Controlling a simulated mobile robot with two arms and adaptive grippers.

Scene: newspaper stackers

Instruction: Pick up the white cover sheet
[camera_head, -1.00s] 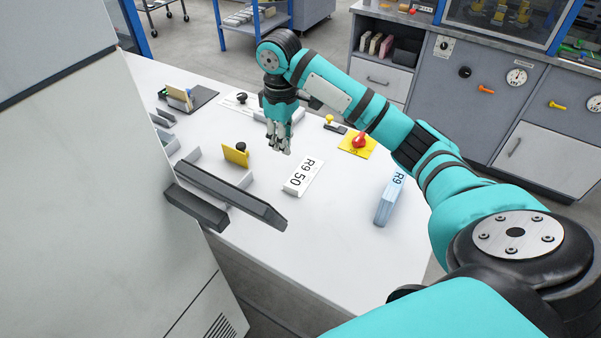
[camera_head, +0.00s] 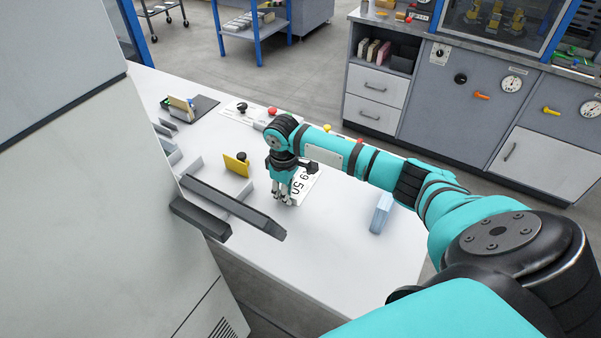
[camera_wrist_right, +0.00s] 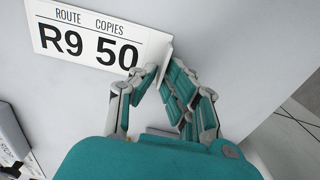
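The white cover sheet (camera_head: 306,185) lies on the white table, printed with large black characters. In the right wrist view the sheet (camera_wrist_right: 92,40) reads "ROUTE COPIES R9 50". My right gripper (camera_head: 284,199) points down at the sheet's near end and hides part of it. In the wrist view the fingertips of this gripper (camera_wrist_right: 163,74) are close together, one over the sheet's end and the other just past it. A narrow white edge shows between the fingers. Whether they press on it cannot be told. My left gripper is not in view.
A light blue block (camera_head: 381,213) stands right of the sheet on the table (camera_head: 330,240). A yellow upright plate (camera_head: 237,163) and a dark bar (camera_head: 235,208) are to the left. A tall grey machine (camera_head: 70,200) fills the left side. Grey cabinets (camera_head: 440,110) stand behind.

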